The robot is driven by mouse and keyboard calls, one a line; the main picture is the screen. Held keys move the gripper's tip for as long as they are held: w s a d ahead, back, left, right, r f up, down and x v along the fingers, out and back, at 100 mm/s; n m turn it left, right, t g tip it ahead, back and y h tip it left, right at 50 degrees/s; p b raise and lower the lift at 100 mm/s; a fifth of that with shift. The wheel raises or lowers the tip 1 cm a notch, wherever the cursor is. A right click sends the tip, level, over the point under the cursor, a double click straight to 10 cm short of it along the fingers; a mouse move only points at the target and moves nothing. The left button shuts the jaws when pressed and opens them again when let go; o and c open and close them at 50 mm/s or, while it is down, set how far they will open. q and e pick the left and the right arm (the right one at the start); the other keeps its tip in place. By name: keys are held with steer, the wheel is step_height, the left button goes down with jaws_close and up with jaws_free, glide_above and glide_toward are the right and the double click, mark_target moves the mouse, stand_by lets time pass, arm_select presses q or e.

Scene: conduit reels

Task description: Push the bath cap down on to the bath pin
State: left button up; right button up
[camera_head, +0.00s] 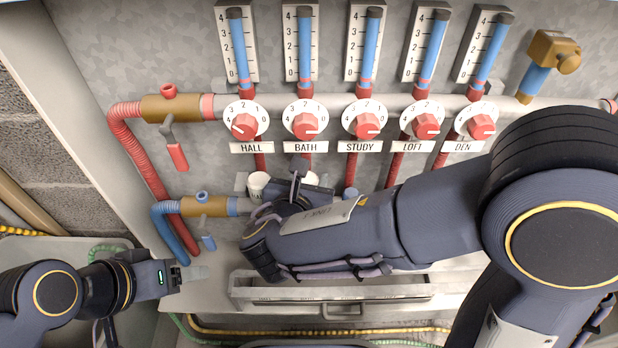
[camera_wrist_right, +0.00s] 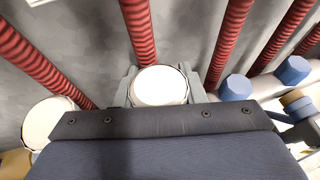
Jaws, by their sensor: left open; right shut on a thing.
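The white bath cap (camera_wrist_right: 160,86) is between the two grey fingers of my right gripper (camera_wrist_right: 165,90) in the right wrist view. A red corrugated hose rises behind it. My right gripper (camera_head: 302,178) is shut on the cap, under the BATH dial in the head view, where my wrist mostly covers this place. The bath pin is hidden, so I cannot tell whether the cap touches it or how far down it sits. My left gripper (camera_head: 190,273) is open and empty, low on the left, away from the cap.
Another white cap (camera_wrist_right: 48,120) stands to the left and also shows in the head view (camera_head: 258,183). Bare blue pins (camera_wrist_right: 236,87) stand to the right. A blue-handled valve (camera_head: 208,242) and a drawer (camera_head: 340,308) are near my arms. Red dials (camera_head: 305,125) are above.

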steer(key=shift+f, duration=0.1)
stand_by(0.6)
steer(key=o, duration=1)
steer(key=shift+o, duration=0.2)
steer(key=p+v, duration=0.2)
steer(key=v, duration=0.5)
steer(key=shift+s+a+p, duration=0.1)
steer(key=shift+s+p, duration=0.05)
steer(key=shift+p, duration=0.2)
steer(key=shift+s, duration=0.35)
